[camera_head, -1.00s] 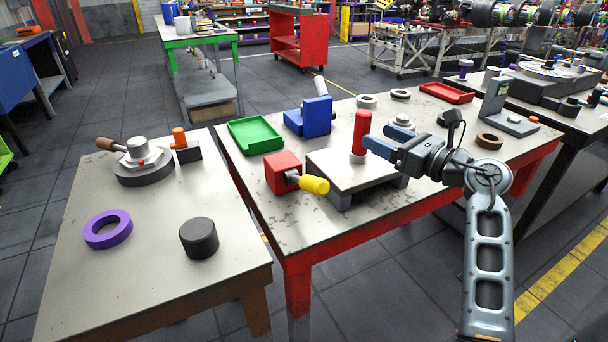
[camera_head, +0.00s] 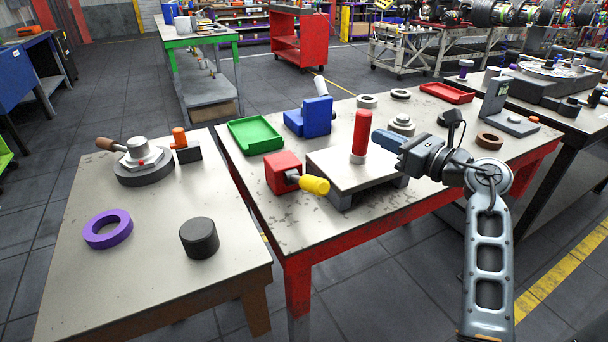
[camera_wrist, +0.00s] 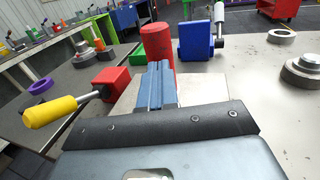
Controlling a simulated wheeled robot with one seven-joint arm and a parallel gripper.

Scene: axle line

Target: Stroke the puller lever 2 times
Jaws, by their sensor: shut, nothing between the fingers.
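No lever is labelled, so I cannot tell for sure which one is the puller lever. A red block (camera_head: 282,172) with a metal rod and yellow grip (camera_head: 315,185) stands at the near table's front left. A blue block (camera_head: 310,117) with a pale-handled lever (camera_head: 321,86) stands behind it. An upright red cylinder (camera_head: 361,131) stands on a raised plate (camera_head: 343,172). My gripper (camera_head: 375,137) is shut and empty, its blue fingers just right of the cylinder. In the wrist view the fingers (camera_wrist: 155,72) point toward the red cylinder (camera_wrist: 160,45); contact is unclear.
A green tray (camera_head: 256,135) and a red tray (camera_head: 447,93) lie on the table. A grey stepped hub (camera_head: 402,124) is behind my fingers. The left table holds a purple ring (camera_head: 108,229), a black cylinder (camera_head: 199,238) and a brown-handled hub (camera_head: 140,160).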

